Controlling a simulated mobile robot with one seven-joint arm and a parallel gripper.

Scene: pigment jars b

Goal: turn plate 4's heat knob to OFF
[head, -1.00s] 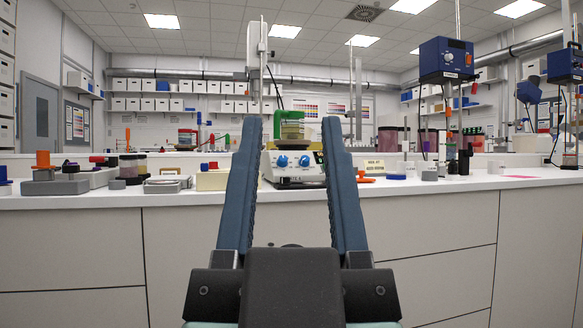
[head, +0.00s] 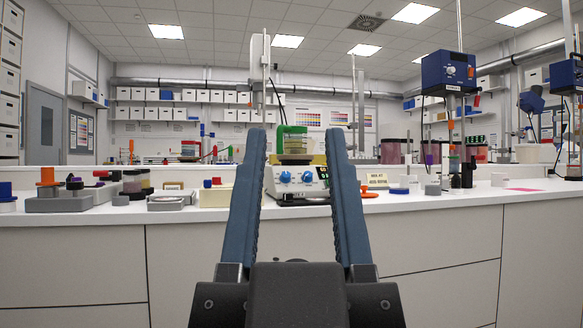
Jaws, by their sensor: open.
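A white hotplate (head: 297,188) with two blue knobs stands on the bench, seen between my gripper's fingers in the head view. The left knob (head: 285,177) and the right knob (head: 308,177) face me. I cannot read which one is for heat, where either points, or the plate's number. A green and yellow item with a clear part (head: 294,145) sits on top of the hotplate. My gripper (head: 294,145) is open and empty in front of the bench, with its fingers either side of the hotplate in the picture. It is apart from the knobs.
Jars and grey blocks fill the bench's left side; blue overhead stirrers on stands (head: 448,70) rise at the right.

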